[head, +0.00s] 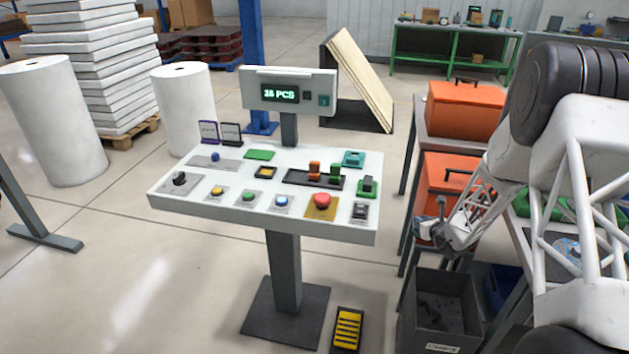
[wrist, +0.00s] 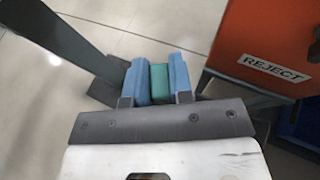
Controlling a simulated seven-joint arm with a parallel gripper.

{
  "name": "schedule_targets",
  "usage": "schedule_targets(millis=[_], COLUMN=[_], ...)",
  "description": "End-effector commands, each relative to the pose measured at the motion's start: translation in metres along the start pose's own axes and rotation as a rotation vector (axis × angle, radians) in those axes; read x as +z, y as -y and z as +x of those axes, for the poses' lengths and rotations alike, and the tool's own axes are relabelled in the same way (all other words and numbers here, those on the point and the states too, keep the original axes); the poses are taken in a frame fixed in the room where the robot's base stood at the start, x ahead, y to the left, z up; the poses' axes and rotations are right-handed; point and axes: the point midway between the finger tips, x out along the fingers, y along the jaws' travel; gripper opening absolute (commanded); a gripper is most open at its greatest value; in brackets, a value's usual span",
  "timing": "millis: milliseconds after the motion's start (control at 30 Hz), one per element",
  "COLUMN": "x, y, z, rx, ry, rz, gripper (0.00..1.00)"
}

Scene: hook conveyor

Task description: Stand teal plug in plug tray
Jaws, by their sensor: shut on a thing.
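My gripper (wrist: 158,82) is shut on the teal plug (wrist: 159,84), which sits between its two blue fingers in the wrist view. In the head view my gripper (head: 428,226) is right of the white panel and apart from it; the plug cannot be made out there. A long dark tray (head: 298,177), which looks like the plug tray, lies on the right half of the panel. An orange plug (head: 314,168) and a green plug (head: 335,172) stand in it. The left end of the tray looks bare.
The panel (head: 240,190) carries several buttons, a red mushroom button (head: 322,201), a teal fixture (head: 353,158) and a green-topped block (head: 367,185). A display (head: 290,92) rises behind. Orange bins (head: 465,110) and a grey crate (head: 440,300) stand on the right.

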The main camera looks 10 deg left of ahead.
Motion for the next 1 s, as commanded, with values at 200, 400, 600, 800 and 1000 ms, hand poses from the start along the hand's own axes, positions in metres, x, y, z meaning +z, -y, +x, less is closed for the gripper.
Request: schedule_targets(millis=[200,400,600,800,1000], x=[0.03,0.067,0.119,0.167,0.208], y=[-0.01,-0.021,-0.037,-0.05,-0.062], z=[0.011,0.022,0.033,0.039,0.042], rx=[0.009,0.011,-0.001,-0.025,-0.053], ry=[0.001,0.001,0.002,0.001,0.002], rz=[-0.004,-0.005,-0.001,0.009,0.022], gripper=[0.0,0.0,0.0,0.0,0.0])
